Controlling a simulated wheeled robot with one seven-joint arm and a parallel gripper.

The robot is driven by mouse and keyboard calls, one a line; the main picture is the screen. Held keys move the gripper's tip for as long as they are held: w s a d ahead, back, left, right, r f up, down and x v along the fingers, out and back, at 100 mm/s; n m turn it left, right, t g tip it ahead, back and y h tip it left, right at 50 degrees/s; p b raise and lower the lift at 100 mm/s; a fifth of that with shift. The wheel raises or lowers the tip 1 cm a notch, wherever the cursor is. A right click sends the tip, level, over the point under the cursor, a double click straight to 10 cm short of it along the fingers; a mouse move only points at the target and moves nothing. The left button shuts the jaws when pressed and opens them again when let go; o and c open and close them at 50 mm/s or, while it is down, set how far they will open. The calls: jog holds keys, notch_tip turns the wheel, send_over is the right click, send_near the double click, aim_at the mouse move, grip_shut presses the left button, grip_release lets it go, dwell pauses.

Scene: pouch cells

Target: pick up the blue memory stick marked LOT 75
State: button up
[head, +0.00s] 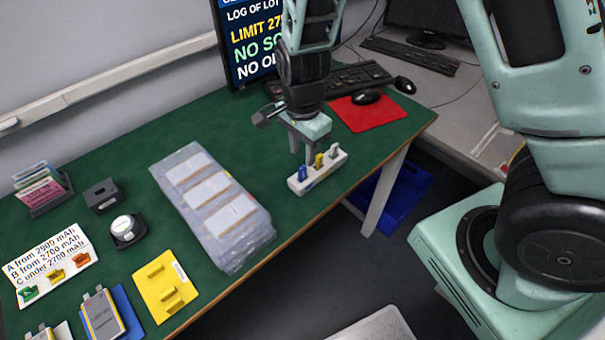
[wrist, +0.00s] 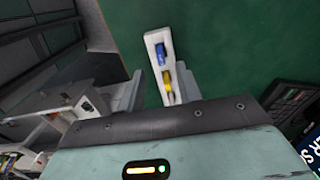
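A white holder (head: 325,175) stands near the right front edge of the green table, with a blue memory stick (head: 303,172), a yellow stick (head: 319,160) and a grey stick (head: 334,151) upright in it. No lot marking is legible on the blue stick. My gripper (head: 301,150) points down, just above and behind the holder. In the wrist view, my gripper (wrist: 160,72) is open and empty, its fingers apart on either side of the holder (wrist: 151,40). The blue stick (wrist: 160,53) and yellow stick (wrist: 168,83) show there; the grey one is hidden.
A stack of bagged trays (head: 212,205) lies left of the holder. A red mouse mat (head: 367,111), keyboard (head: 345,78) and monitor (head: 245,45) are behind it. A yellow block (head: 165,285) and pouch cells (head: 101,314) lie front left. A blue bin (head: 405,190) is below the table edge.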

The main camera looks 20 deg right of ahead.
aim_at(302, 167)
jog(key=shift+w+f, duration=0.1)
jog(key=shift+f, duration=3.35)
jog(key=shift+c, duration=0.3)
grip_shut()
